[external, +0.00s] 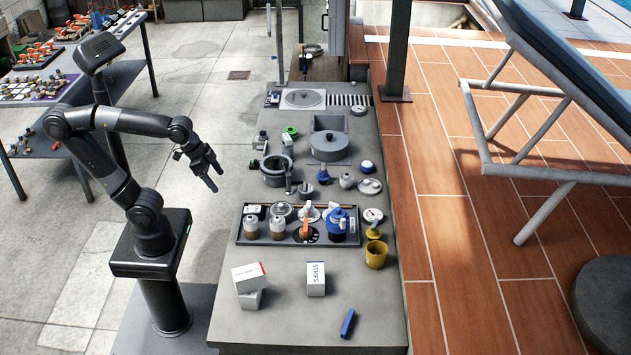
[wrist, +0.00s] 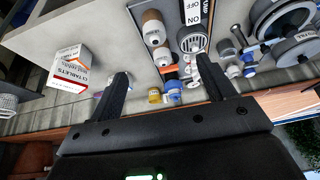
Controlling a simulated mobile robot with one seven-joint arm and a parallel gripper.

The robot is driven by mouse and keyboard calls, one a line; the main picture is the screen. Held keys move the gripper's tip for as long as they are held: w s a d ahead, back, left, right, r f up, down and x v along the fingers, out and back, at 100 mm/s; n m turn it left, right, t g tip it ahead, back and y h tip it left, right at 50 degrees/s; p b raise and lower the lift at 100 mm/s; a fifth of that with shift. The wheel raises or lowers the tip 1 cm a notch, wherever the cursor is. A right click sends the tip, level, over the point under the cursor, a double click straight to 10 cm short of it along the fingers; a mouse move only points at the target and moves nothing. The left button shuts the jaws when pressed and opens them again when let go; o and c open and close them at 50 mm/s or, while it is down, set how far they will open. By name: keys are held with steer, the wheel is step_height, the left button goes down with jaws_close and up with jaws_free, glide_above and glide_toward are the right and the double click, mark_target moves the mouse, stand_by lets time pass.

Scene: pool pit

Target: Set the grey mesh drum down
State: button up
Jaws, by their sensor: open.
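The grey mesh drum appears to be the round grey piece with a slotted face (wrist: 192,39) in the wrist view, in the dark tray beside two brown-and-white bottles. In the external view it appears as the grey round piece (external: 283,210) at the back of the tray (external: 242,240); its mesh is too small to make out there. My gripper (external: 213,178) hangs in the air left of the bench, apart from the drum. In the wrist view its two fingers (wrist: 168,84) are spread with nothing held between them.
A pale ribbed round thing (wrist: 8,105) is cut by the wrist view's left edge.

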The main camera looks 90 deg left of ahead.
steer(key=shift+t, duration=0.3)
steer(key=s, duration=0.1)
steer(key=s+f, duration=0.1)
steer(key=s+d, duration=0.1)
steer(key=shift+s+d+f, duration=0.1)
steer(key=shift+s+f, duration=0.2)
steer(key=shift+f, duration=0.1)
steer(key=shift+c, duration=0.4)
steer(key=shift+s, duration=0.1)
steer(key=shift+c, duration=0.6)
steer(key=c, duration=0.6)
steer(key=shift+c, duration=0.2)
